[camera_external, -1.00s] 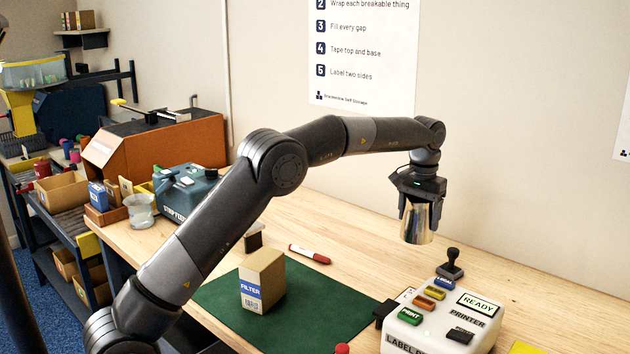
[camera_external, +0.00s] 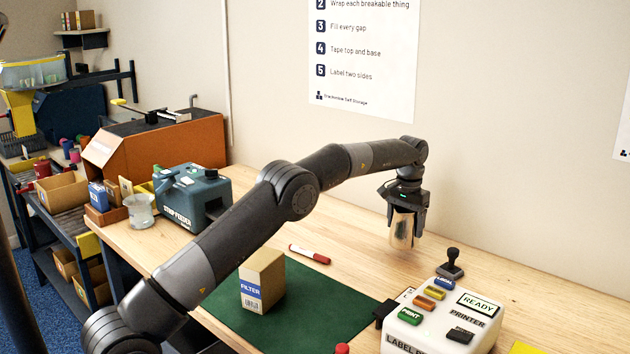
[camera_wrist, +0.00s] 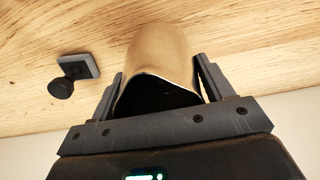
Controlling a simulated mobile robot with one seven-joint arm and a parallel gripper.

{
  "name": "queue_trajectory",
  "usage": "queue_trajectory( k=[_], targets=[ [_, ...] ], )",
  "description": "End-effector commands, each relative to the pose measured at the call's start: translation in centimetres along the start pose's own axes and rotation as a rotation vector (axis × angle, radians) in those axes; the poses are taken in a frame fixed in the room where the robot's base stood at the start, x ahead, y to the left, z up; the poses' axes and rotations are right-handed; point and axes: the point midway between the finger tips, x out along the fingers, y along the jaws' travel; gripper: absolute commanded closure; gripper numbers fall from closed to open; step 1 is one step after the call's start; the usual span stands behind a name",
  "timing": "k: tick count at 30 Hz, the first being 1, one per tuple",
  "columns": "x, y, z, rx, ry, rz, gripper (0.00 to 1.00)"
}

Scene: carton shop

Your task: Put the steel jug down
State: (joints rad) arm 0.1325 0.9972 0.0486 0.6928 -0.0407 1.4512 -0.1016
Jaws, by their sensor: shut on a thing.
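The steel jug (camera_external: 402,230) is a shiny metal vessel held upright, or nearly so, between the fingers of my gripper (camera_external: 407,218) at the back of the wooden table. In the wrist view my gripper (camera_wrist: 160,95) has a finger on each side of the jug (camera_wrist: 160,58), whose dark open mouth faces the camera. The jug's base is close to the table top; I cannot tell whether it touches.
A black stamp (camera_external: 451,264) stands right of the jug, and also shows in the wrist view (camera_wrist: 75,75). The label printer (camera_external: 445,322) is in front of it. A filter box (camera_external: 262,280) stands on the green mat (camera_external: 325,312); a red marker (camera_external: 309,254) lies behind. Bare table surrounds the jug.

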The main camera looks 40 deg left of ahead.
Motion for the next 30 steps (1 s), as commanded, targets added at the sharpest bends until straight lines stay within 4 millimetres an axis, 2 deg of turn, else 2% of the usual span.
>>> queue_trajectory(
  k=[7,18,19,26,30],
  targets=[
    [3.2,0.0,0.0,0.000,0.000,0.000,0.61],
    [3.7,0.0,0.0,0.000,0.000,0.000,0.61],
    [3.7,0.0,0.1,0.000,-0.001,0.000,0.25],
    [3.7,0.0,0.1,0.000,-0.001,0.000,0.06],
    [3.7,0.0,0.0,0.000,-0.001,0.000,0.05]
  ],
)
